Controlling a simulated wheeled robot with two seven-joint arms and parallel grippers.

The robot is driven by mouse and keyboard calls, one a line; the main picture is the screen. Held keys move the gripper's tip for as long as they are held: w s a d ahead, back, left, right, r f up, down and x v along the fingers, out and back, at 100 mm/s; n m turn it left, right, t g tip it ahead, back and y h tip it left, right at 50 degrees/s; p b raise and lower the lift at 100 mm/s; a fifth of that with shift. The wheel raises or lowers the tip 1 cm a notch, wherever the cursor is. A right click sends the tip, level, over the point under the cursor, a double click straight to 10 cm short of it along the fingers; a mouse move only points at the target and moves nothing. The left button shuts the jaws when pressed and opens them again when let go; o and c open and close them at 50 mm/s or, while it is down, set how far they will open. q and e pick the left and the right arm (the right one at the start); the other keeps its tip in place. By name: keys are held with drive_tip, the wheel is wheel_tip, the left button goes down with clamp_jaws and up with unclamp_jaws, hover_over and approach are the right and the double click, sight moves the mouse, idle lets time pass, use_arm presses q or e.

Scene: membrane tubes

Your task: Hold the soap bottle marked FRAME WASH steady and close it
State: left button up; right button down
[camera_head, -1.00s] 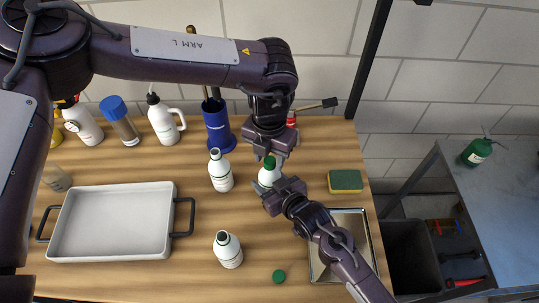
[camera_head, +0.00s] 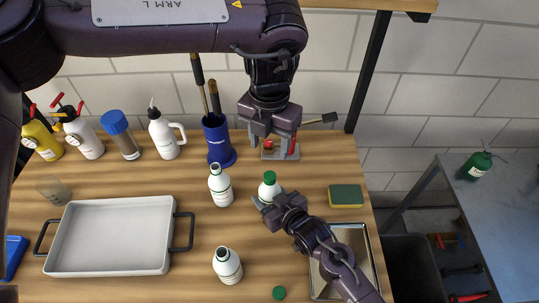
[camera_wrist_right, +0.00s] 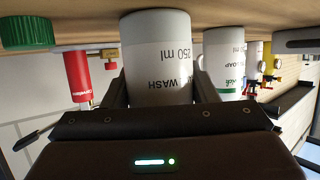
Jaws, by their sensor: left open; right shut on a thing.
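The FRAME WASH bottle (camera_head: 269,190) is white and stands upright on the table in the head view, with green on its top. In the right wrist view its label, reading WASH and 250 ml, is upside down (camera_wrist_right: 157,60). My right gripper (camera_head: 275,208) is shut around the bottle from the front right; its fingers flank it in the wrist view (camera_wrist_right: 160,95). My left gripper (camera_head: 268,131) is open and empty, above and behind the bottle, clear of it. How the green cap (camera_head: 270,176) sits on the neck is too small to tell.
Two similar uncapped white bottles (camera_head: 221,186) (camera_head: 228,266) stand left of it. A loose green cap (camera_head: 279,293) lies at the front. A white tray (camera_head: 110,238), blue holder (camera_head: 217,140), sponge (camera_head: 346,196) and metal tray (camera_head: 322,285) are around. Several bottles line the back left.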

idle(0.3)
drive_tip(key=shift+c, duration=2.4)
unclamp_jaws()
drive_tip(key=b+v, duration=0.1)
drive_tip(key=v, duration=0.5)
drive_tip(key=shift+s+d, duration=0.2)
drive_tip(key=shift+s, duration=0.15)
drive_tip(key=shift+s+d+r, duration=0.25)
drive_tip(key=shift+s+r, duration=0.1)
